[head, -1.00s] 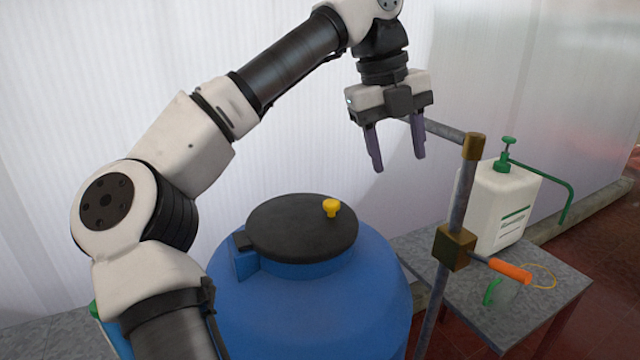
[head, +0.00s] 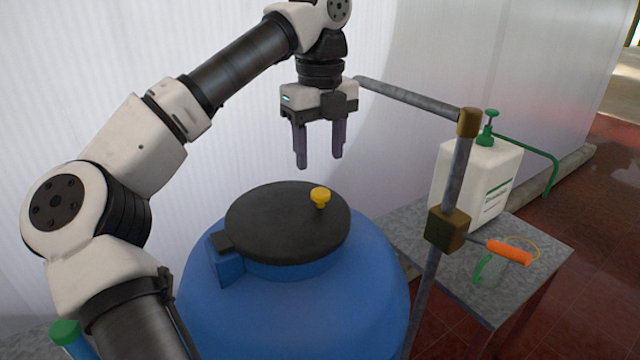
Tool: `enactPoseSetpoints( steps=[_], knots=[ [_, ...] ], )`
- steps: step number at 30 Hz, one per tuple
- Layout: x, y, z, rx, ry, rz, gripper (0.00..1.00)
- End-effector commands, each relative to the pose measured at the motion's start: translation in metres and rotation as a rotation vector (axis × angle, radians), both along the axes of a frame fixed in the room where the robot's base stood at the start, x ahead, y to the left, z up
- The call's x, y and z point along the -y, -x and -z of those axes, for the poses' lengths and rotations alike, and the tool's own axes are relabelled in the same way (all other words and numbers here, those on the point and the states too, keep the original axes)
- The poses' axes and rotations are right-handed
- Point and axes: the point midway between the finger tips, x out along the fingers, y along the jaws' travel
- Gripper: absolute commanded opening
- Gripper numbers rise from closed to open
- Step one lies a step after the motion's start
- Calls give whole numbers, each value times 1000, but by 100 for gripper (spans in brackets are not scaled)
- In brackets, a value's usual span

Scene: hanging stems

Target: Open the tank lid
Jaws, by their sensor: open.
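The blue tank (head: 290,310) stands in the lower middle of the head view. Its round black lid (head: 275,222) lies flat and closed on top, with a hinge block (head: 222,243) at its left edge. A yellow knob (head: 320,196) stands up from the lid near its right far edge. My gripper (head: 320,162) points down with its two dark fingers apart and nothing between them. It hangs in the air above the lid's far side, over the knob and apart from it.
A metal pipe with a brass elbow (head: 469,123) and a valve with an orange handle (head: 509,252) stands right of the tank. A pale translucent wall (head: 150,60) is behind.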

Motion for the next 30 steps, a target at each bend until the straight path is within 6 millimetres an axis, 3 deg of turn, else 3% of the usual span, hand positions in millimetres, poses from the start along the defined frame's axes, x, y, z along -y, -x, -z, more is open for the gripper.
enactPoseSetpoints(
  steps=[6, 15, 26, 30],
  knots=[
    [0, 0, 33, -2, 4, 4, 52],
    [0, 0, 65, 0, 1, 1, 52],
    [0, 0, 71, 2, 1, 1, 52],
    [0, 0, 71, 2, 1, 1, 35]
  ],
)
